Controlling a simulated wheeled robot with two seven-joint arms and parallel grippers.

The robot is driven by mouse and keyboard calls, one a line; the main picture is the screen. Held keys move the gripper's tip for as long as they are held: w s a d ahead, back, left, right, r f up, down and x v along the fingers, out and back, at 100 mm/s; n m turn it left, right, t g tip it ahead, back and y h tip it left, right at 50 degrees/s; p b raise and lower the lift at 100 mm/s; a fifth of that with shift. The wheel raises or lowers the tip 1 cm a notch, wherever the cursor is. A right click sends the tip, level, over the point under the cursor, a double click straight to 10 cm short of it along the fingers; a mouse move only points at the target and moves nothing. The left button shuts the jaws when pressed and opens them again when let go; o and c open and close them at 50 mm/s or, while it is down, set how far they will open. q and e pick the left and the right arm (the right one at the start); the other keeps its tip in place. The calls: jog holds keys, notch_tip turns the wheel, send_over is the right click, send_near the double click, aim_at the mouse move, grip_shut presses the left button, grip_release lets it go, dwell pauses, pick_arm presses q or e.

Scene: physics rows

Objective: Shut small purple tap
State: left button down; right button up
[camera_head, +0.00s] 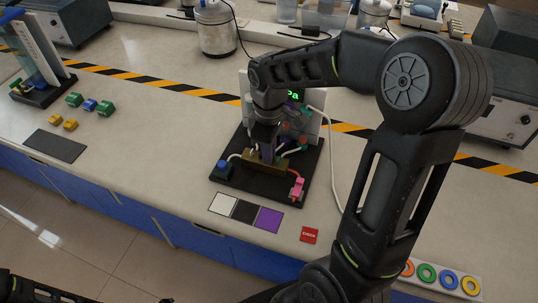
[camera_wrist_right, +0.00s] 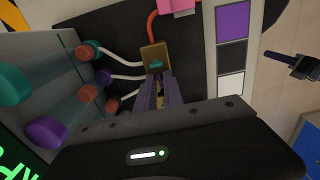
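My right gripper (camera_head: 265,143) points down over a brass block (camera_head: 255,163) on a black baseboard (camera_head: 225,184). In the right wrist view its two fingers (camera_wrist_right: 160,92) stand apart, with a tan strip showing between them. The brass block (camera_wrist_right: 155,52) has a small teal part on top. A larger purple knob (camera_wrist_right: 47,132) is lower left. Whether the small one is turned on or off cannot be told. My left arm shows only at the bottom left of the head view.
White tubes run from the panel to the block. A blue knob (camera_head: 223,166) and a pink part (camera_head: 297,186) flank it. White, black and purple squares (camera_head: 268,219) and a red card (camera_head: 309,235) lie in front. A steel pot (camera_head: 217,28) stands behind.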

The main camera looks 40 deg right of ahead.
jog(key=shift+r, duration=0.25)
jog(key=shift+c, duration=0.4)
grip_shut()
jog(key=m, duration=0.7)
